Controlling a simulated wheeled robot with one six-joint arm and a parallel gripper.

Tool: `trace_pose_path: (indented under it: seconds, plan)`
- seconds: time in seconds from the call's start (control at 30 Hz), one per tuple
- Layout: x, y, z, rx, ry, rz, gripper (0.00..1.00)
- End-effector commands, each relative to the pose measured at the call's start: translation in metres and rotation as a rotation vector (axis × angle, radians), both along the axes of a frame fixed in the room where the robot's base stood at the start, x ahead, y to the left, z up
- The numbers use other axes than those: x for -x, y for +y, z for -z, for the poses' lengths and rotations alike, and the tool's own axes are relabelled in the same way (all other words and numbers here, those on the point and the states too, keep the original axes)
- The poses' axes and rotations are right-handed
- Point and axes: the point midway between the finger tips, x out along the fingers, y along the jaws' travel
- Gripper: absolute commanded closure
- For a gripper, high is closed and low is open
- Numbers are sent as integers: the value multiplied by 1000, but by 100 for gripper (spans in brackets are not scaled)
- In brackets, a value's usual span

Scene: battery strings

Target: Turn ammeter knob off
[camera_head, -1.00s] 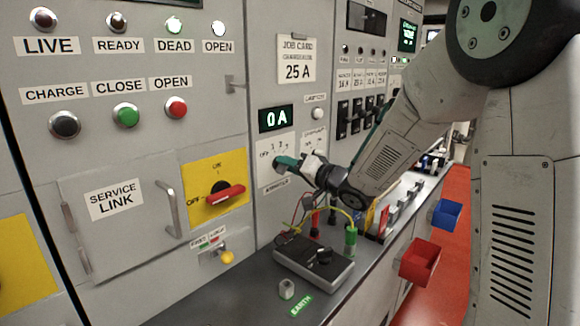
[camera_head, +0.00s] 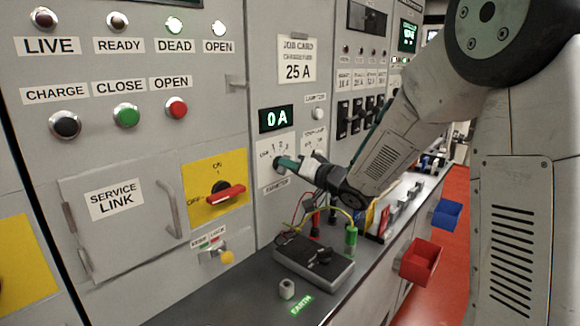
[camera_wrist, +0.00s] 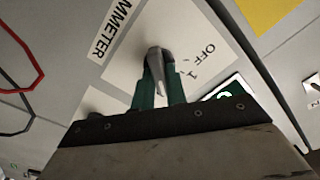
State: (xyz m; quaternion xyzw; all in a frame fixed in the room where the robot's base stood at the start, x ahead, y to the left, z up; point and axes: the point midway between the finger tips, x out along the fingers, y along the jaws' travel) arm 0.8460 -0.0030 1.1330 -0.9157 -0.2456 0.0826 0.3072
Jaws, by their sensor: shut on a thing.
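The ammeter plate (camera_head: 268,149) is a white panel below a lit display (camera_head: 276,119) reading 0 A. Its dial marks are partly legible. My gripper (camera_head: 284,162) reaches it from the right, its teal fingers at the plate. In the wrist view my gripper (camera_wrist: 158,88) is shut on the grey ammeter knob (camera_wrist: 156,58), with a finger on either side of it. The printed OFF and 1 marks (camera_wrist: 201,58) lie to the right of the knob there. The fingers hide much of the knob, so which mark it points at cannot be told.
A yellow plate with a red switch handle (camera_head: 226,194) is to the left. Below, the bench holds a dark meter box (camera_head: 313,262) with wires and a green cylinder (camera_head: 351,240). Red (camera_head: 420,258) and blue (camera_head: 446,213) bins hang at the bench's front.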

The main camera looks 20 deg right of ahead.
Motion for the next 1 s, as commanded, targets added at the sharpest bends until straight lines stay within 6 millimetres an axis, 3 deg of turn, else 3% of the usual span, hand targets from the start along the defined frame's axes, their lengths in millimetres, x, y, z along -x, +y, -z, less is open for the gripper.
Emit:
trace_pose_path:
  seconds: [1.0]
  plan:
    - [2, 3, -1, 815, -471, 1, 100]
